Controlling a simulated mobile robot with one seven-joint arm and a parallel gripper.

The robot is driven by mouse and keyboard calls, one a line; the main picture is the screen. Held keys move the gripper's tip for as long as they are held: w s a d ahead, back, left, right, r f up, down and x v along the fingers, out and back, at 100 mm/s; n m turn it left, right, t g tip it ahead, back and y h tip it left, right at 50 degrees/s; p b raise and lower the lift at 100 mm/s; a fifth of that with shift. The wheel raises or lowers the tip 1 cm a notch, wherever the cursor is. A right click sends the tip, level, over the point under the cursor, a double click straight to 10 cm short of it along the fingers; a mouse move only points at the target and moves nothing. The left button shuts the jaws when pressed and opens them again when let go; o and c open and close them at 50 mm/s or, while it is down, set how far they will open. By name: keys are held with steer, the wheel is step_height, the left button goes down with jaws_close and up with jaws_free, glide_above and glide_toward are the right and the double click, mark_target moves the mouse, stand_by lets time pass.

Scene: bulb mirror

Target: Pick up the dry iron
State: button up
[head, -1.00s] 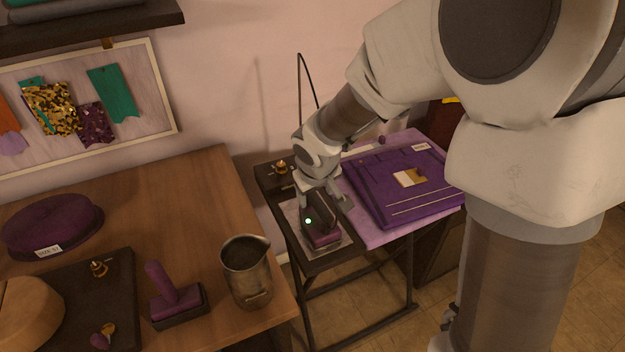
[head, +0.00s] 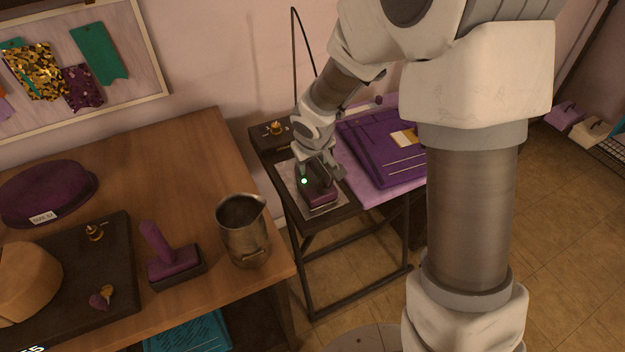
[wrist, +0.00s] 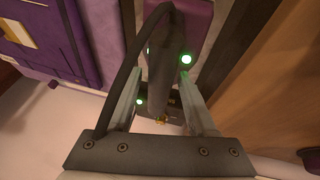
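The dry iron (head: 318,194), dark with a purple body, sits on a light metal plate (head: 327,209) on the narrow dark stand. My gripper (head: 322,176) is down over it, its fingers apart on either side of the handle. In the wrist view, the iron's dark handle (wrist: 165,60) lies between the two fingers of my gripper (wrist: 163,85). Small gaps seem to show beside the handle, so the fingers look open. Part of the iron is hidden behind my gripper.
A metal jug (head: 243,235) and a purple-handled tool (head: 170,258) stand on the wooden table (head: 185,175) at left. A thin cord (head: 296,70) rises behind the stand.

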jaws_close()
steer(key=shift+r, duration=0.1)
stand_by(1.1)
